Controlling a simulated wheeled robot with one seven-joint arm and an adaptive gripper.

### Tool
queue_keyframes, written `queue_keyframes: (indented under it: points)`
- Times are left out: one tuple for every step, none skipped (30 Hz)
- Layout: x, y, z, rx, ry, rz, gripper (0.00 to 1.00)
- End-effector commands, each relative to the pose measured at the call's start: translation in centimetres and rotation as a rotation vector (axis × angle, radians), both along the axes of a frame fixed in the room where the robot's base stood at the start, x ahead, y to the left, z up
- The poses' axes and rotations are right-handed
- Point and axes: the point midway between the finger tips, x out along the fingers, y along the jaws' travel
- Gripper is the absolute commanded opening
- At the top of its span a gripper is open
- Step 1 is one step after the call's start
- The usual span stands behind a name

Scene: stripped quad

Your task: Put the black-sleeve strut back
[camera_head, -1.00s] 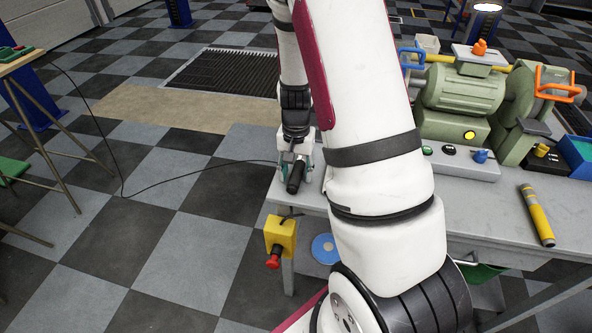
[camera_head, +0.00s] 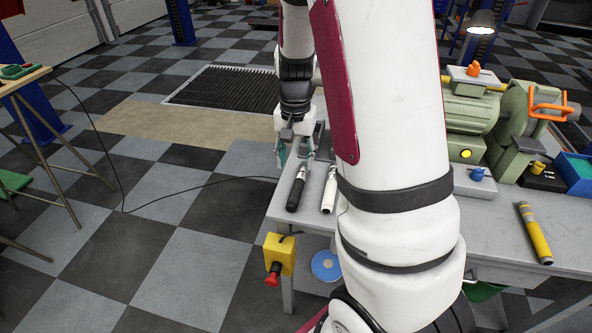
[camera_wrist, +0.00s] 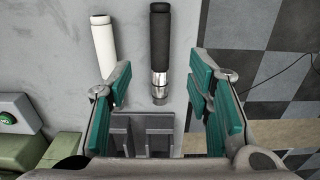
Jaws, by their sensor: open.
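The black-sleeve strut (camera_head: 294,195) lies on the grey bench near its left edge, black sleeve toward the front. In the wrist view its black sleeve (camera_wrist: 159,40) and silver end show, apart from the fingers. A white-sleeved strut (camera_head: 328,195) lies roughly parallel just to its right; it also shows in the wrist view (camera_wrist: 103,45). My gripper (camera_head: 294,152) is open and empty, behind the black strut's silver end. In the wrist view the gripper (camera_wrist: 162,82) has its green-padded fingers spread wide. A grey slotted bracket (camera_wrist: 145,133) shows between them, partly hidden.
A yellow tool (camera_head: 534,232) lies on the right of the bench. The green machine (camera_head: 468,115) stands at the back right. A yellow box with a red button (camera_head: 277,258) hangs at the front left edge. My arm hides the bench's middle.

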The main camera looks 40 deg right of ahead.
Motion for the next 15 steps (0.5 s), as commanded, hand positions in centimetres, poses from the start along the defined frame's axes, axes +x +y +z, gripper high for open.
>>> queue_keyframes:
  points:
    - [0.0,0.0,0.5,-0.001,-0.002,0.000,0.46]
    - [0.0,0.0,0.7,0.000,-0.001,0.000,0.46]
    - [0.0,0.1,1.0,0.000,-0.002,0.002,0.46]
    - [0.0,0.2,1.2,0.002,-0.004,0.005,0.46]
    - [-0.1,0.4,1.5,0.003,-0.008,0.012,0.46]
    - [-0.2,0.8,2.1,0.007,-0.015,0.025,0.46]
    - [-0.3,1.3,2.7,0.010,-0.022,0.039,0.46]
    - [-0.5,1.8,3.4,0.015,-0.032,0.058,0.46]
    - [-0.8,2.7,4.5,0.020,-0.045,0.087,0.46]
    - [-1.2,3.4,5.3,0.024,-0.057,0.112,0.46]
    - [-1.5,4.2,6.3,0.028,-0.070,0.141,0.46]
    - [-2.2,5.3,7.5,0.034,-0.087,0.181,0.46]
    - [-2.7,6.1,8.5,0.036,-0.101,0.213,0.46]
    - [-3.3,6.9,9.4,0.037,-0.114,0.247,0.46]
    - [-4.1,7.9,10.5,0.037,-0.128,0.290,0.46]
